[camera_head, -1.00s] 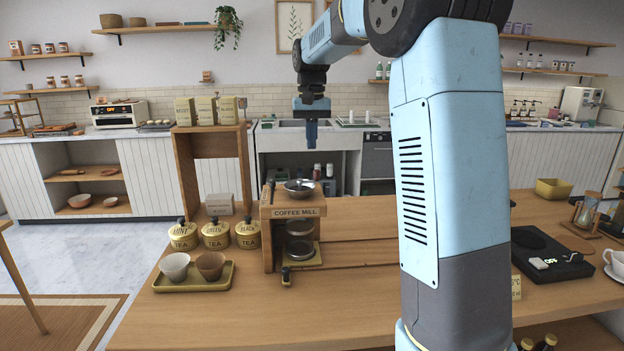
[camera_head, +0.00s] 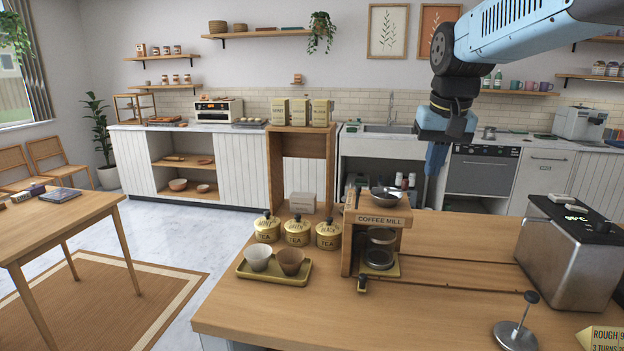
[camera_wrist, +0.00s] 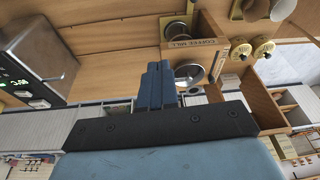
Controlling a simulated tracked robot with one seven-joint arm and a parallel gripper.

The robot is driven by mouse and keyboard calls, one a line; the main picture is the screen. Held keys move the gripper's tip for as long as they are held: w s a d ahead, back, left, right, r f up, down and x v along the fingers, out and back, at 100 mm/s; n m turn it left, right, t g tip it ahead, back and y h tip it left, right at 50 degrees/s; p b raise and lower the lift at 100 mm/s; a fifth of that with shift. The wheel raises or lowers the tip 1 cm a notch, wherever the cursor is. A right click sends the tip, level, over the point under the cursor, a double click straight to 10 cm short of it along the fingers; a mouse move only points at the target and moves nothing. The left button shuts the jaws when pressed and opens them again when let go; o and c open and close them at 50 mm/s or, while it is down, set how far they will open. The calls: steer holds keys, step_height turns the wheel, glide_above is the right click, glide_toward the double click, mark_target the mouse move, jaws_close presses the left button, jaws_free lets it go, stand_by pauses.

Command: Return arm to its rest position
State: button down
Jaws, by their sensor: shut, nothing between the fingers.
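My gripper (camera_head: 436,160) hangs at the right of the coffee mill in the head view, fingers down and empty, above the far side of the wooden counter (camera_head: 450,265). In the wrist view my gripper (camera_wrist: 160,80) shows its blue fingers together with nothing between them. The coffee mill (camera_head: 382,219) stands upright on the counter with a metal bowl (camera_head: 386,195) on top. It also shows in the wrist view, where the mill (camera_wrist: 210,45) lies just beyond the fingers in the picture. My blue arm reaches in from the upper right.
A tray (camera_head: 243,270) with two cups and several yellow tea tins (camera_head: 297,233) stand left of the mill. A steel machine (camera_head: 570,255) and a tamper-like tool (camera_head: 516,333) stand at the right. A wooden table (camera_head: 60,225) is at the far left. Open floor lies between.

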steer(key=s+f+t, duration=0.1)
steer(key=s+f, duration=0.2)
steer(key=s, duration=0.5)
steer(key=s+f+n+t, duration=0.1)
steer(key=s+f, duration=0.3)
steer(key=s, duration=0.3)
steer(key=shift+s+f+t, duration=0.3)
steer(key=shift+s, duration=0.1)
